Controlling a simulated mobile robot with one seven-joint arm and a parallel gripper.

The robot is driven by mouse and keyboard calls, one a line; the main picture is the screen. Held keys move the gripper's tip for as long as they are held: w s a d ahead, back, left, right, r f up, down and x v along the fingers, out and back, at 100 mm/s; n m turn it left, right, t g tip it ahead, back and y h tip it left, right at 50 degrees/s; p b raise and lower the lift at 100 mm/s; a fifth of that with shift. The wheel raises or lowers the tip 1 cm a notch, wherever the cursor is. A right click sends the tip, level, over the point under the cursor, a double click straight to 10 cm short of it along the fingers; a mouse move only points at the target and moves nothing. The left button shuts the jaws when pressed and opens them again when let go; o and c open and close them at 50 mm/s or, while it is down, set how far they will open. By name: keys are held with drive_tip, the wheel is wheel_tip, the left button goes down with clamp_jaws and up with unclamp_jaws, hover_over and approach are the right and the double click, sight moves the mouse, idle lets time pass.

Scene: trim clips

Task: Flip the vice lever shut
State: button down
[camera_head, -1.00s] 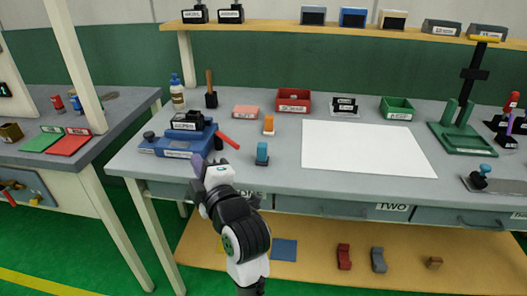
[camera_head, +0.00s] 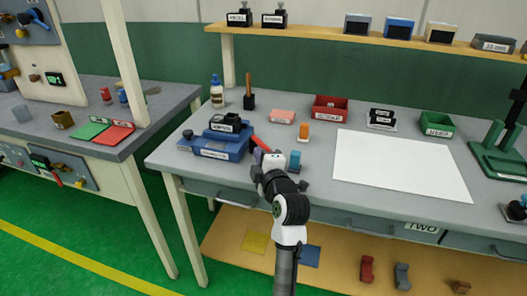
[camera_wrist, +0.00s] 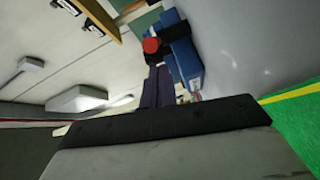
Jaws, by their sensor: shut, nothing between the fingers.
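The blue vice (camera_head: 222,147) sits on the left end of the grey workbench, with a black labelled block (camera_head: 226,125) on top. Its red lever (camera_head: 260,144) sticks out from the right side and slants down to the right. My gripper (camera_head: 268,161) is shut and empty at the lever's outer end; I cannot tell whether they touch. In the wrist view, the vice (camera_wrist: 187,62) is beyond the dark fingers (camera_wrist: 156,84), and the lever's round red end (camera_wrist: 151,45) shows just past their tips.
A blue stamp-like block (camera_head: 295,160) stands close right of my gripper, with an orange one (camera_head: 304,132) behind it. A white sheet (camera_head: 400,163) covers the bench middle. A bottle (camera_head: 217,92) and a wooden-handled tool (camera_head: 249,92) stand behind the vice.

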drive_tip(key=shift+w+d+f, duration=0.1)
drive_tip(key=shift+w+d, duration=0.2)
drive_tip(key=shift+d, duration=0.25)
drive_tip(key=shift+f, duration=0.1)
drive_tip(key=b, duration=0.2)
drive_tip(key=d+n+y+b, duration=0.1)
drive_tip(key=b, duration=0.1)
drive_tip(key=shift+w+d+f+g+y, duration=0.15)
drive_tip(key=shift+w+f+g+y, duration=0.15)
drive_tip(key=shift+g, duration=0.1)
drive_tip(key=n+y+b, duration=0.1)
drive_tip(key=b, duration=0.1)
drive_tip(key=d+y+b, duration=0.1)
drive_tip(key=shift+w+d+n+g+b, duration=0.15)
drive_tip(key=shift+w+n+g+b, duration=0.15)
drive_tip(key=shift+n+g+b, duration=0.1)
drive_tip(key=shift+w+d+r+b, duration=0.2)
drive_tip(key=shift+d+b, duration=0.15)
drive_tip(key=shift+b, duration=0.35)
drive_tip(key=shift+w+d+r, duration=0.1)
drive_tip(key=shift+d+r, duration=0.05)
drive_tip(key=shift+r, duration=0.05)
